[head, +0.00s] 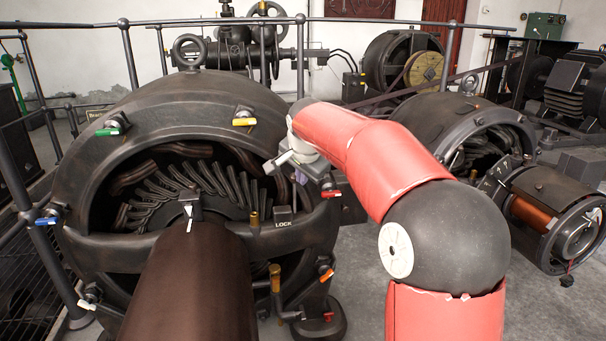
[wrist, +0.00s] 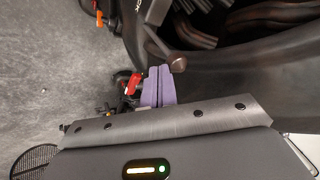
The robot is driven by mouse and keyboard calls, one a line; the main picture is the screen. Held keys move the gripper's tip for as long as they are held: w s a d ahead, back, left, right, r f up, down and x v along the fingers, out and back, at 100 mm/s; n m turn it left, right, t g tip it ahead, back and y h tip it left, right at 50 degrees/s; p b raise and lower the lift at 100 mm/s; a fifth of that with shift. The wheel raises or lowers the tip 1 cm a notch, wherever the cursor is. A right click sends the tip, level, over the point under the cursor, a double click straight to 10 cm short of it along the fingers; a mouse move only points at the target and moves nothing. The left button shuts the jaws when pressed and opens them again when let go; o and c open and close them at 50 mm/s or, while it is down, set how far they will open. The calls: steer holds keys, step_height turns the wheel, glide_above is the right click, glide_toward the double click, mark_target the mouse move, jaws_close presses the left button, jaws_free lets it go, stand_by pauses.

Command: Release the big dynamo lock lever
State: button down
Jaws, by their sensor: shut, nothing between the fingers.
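The big dynamo (head: 190,95) is a large dark round machine at the left of the head view. Its block marked LOCK (head: 283,216) is on the front crossbar; it also shows at the top of the wrist view (wrist: 154,12). In the wrist view a dark lever with a rounded brown end (wrist: 178,61) sticks out from beside this block towards my fingers. My gripper (wrist: 158,85) has purple fingers pressed together, empty, with tips right beside the lever's end. I cannot tell whether they touch. In the head view my gripper (head: 301,178) is small and partly hidden, above and right of the block.
Coloured handles ring the dynamo: red (head: 331,194), yellow (head: 243,122), green (head: 107,132), blue (head: 46,221) and orange (head: 327,275). A smaller dynamo (head: 440,115) stands at the right. Metal railings (head: 130,60) run behind.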

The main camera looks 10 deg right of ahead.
steer(key=w+g+p, duration=0.1)
steer(key=p, duration=0.2)
steer(key=w+p, duration=0.1)
steer(key=p, duration=0.2)
steer(key=shift+r+g+p, duration=0.25)
steer(key=shift+g+p, duration=0.1)
steer(key=shift+g, duration=0.05)
steer(key=shift+s+f, duration=0.1)
steer(key=shift+f, duration=0.05)
